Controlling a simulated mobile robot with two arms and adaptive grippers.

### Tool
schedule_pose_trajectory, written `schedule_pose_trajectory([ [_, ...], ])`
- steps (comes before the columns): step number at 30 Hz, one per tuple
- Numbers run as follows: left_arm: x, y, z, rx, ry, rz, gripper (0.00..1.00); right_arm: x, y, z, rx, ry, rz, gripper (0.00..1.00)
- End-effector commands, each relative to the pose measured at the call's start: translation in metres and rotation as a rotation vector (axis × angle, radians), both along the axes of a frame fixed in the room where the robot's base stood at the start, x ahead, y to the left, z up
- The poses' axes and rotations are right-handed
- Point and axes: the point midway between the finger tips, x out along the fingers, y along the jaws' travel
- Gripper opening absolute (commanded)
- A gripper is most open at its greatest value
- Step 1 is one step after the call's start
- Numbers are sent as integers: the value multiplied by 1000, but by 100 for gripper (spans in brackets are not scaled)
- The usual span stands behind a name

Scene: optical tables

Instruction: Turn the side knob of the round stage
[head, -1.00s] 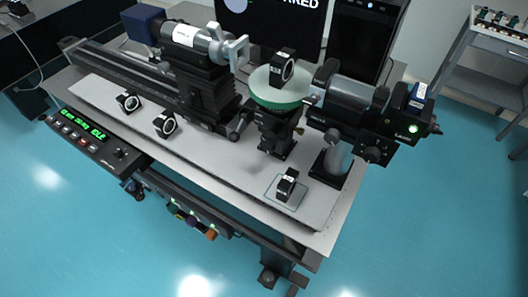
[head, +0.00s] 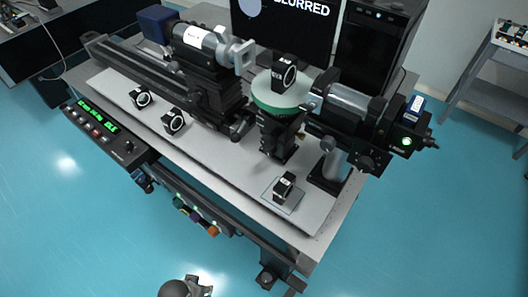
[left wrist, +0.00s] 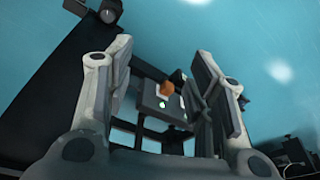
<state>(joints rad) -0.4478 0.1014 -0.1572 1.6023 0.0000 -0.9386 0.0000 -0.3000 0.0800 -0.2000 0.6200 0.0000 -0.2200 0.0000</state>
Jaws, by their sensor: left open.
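The round stage (head: 281,97), a disc with a green rim, stands on a dark mount on the optical bench in the head view. A black-framed optic (head: 284,71) stands on it. A small dark knob seems to show at the right side of its mount, but it is too small to make out. My left gripper (head: 199,287) shows partly at the bottom edge, low in front of the table and well apart from the stage. In the left wrist view its two fingers (left wrist: 160,78) are spread with nothing held between them. My right gripper is out of view.
A horizontal cylinder unit (head: 352,108) stands close to the right of the stage, and a lens tube unit (head: 203,40) to its left. Loose optics (head: 284,187) stand on the bench. A control box (head: 99,131) juts from the front left edge. Floor in front is clear.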

Motion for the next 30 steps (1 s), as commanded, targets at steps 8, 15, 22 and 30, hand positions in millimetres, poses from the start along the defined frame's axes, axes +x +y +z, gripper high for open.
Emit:
schedule_pose_trajectory([
  [8, 29, -4, 123, -7, -63, 6, 49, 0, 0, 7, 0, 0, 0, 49],
  [15, 61, -16, 219, -37, -205, -29, 49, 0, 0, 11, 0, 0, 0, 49],
  [22, 142, -75, 309, -187, -559, -180, 49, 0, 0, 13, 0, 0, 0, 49],
  [30, 192, -130, 360, -393, -806, -336, 49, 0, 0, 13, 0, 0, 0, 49],
])
